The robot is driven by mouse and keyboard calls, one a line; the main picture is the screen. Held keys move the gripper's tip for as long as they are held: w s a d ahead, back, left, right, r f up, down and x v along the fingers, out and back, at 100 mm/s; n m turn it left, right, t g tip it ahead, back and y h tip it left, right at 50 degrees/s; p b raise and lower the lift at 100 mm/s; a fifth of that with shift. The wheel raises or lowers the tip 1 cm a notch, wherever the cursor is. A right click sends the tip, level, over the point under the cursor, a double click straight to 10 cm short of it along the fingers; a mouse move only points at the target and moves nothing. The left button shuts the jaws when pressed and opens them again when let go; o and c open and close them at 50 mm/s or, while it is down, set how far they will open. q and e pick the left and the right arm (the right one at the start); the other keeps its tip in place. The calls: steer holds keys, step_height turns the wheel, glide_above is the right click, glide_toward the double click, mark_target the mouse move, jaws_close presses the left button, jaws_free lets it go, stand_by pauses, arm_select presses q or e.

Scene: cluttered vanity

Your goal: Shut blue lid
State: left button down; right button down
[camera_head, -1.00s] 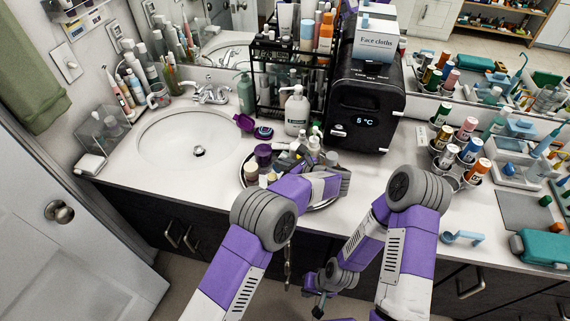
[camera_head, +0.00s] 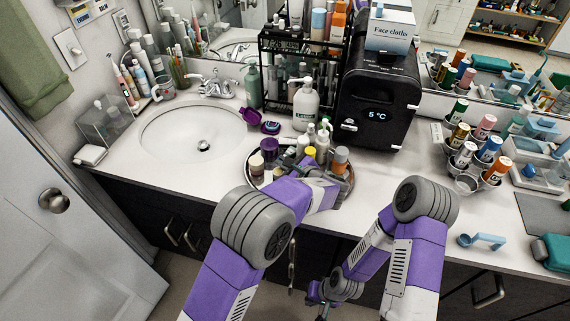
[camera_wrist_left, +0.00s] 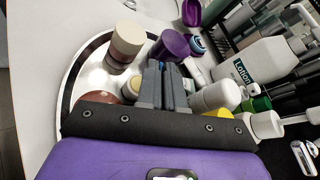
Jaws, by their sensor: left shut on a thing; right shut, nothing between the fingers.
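A small open compact stands on the counter right of the sink. Its purple raised flap (camera_head: 250,116) and its dark blue part (camera_head: 271,127) show in the head view. In the left wrist view the purple flap (camera_wrist_left: 191,12) and the blue part (camera_wrist_left: 198,45) are beyond my fingertips. I cannot tell which part is the blue lid. My left gripper (camera_wrist_left: 165,68) is over the round tray, its fingers close together. What is between them cannot be made out. A purple-capped jar (camera_wrist_left: 173,44) is just beyond them. My right gripper (camera_head: 320,305) hangs low before the cabinets, shut and empty.
The round tray (camera_wrist_left: 75,75) holds several jars and bottles around my left gripper. A lotion bottle (camera_head: 305,106) and black rack (camera_head: 268,80) stand behind. A black cooler (camera_head: 378,108) is to the right. The sink (camera_head: 190,140) is left; counter between sink and tray is clear.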

arm_select(q)
steer(key=c, duration=1.6)
jaws_free()
steer(key=shift+p+v, duration=0.6)
steer(key=shift+v, duration=3.2)
